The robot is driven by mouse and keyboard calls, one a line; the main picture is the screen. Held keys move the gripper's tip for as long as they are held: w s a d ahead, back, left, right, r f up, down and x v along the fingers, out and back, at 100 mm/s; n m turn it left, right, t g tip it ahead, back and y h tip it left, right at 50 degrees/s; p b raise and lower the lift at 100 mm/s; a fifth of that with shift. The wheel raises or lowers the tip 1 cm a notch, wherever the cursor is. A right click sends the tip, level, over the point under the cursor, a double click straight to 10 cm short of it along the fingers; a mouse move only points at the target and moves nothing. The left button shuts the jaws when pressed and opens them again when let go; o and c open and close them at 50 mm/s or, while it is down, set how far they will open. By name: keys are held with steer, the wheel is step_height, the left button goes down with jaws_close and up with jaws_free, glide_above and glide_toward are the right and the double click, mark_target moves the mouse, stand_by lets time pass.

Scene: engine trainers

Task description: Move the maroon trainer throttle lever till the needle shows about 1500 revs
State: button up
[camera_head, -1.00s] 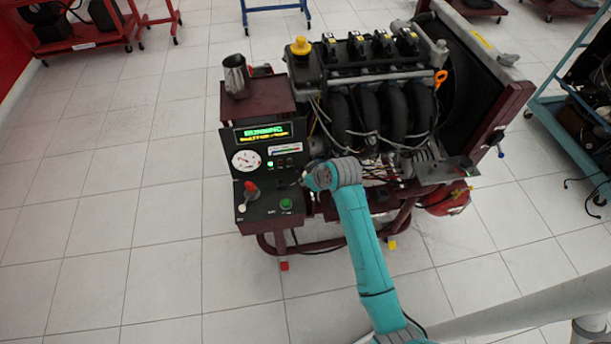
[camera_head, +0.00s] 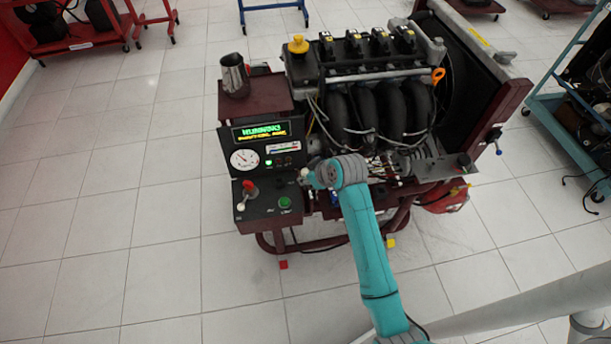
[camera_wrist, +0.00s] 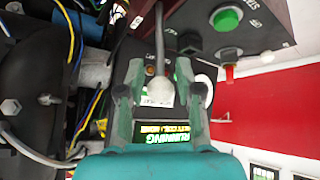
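The maroon engine trainer (camera_head: 268,97) stands in the middle of the head view. Its round white gauge (camera_head: 244,159) has a needle too small to read. In the wrist view a thin lever with a pale rounded knob (camera_wrist: 158,88) reaches in from the top, between the two fingers of my gripper (camera_wrist: 160,80). The fingers look open, one on each side of the knob, with a narrow gap. In the head view my gripper is at the panel's right edge, largely hidden by my teal arm.
The lit display (camera_head: 262,133) shows green and yellow text. The panel carries a red knob (camera_head: 250,186) and a green button (camera_head: 285,202). A metal jug (camera_head: 234,76) stands on the trainer's top shelf. Engine hoses and wires lie close to my gripper. The floor at left is clear.

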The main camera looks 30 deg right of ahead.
steer(key=v, duration=0.9)
steer(key=shift+r, duration=0.2)
steer(key=shift+s, duration=0.1)
steer(key=s+a+f+m+t+h, duration=0.1)
steer(key=s+a+f+t, duration=0.2)
steer(key=s, duration=0.5)
steer(key=s+a+f+m+h, duration=0.1)
steer(key=s+a+f+m, duration=0.2)
steer(key=s, duration=0.5)
steer(key=s+a+r+t, duration=0.1)
steer(key=s+r, duration=0.4)
steer(key=s, duration=0.5)
steer(key=s+a+r+t, duration=0.2)
steer(key=s+r, duration=0.4)
steer(key=s, duration=0.5)
steer(key=shift+a+n+t+y, duration=0.15)
steer(key=shift+n+t+y, duration=0.15)
steer(key=shift+t, duration=0.4)
stand_by(1.0)
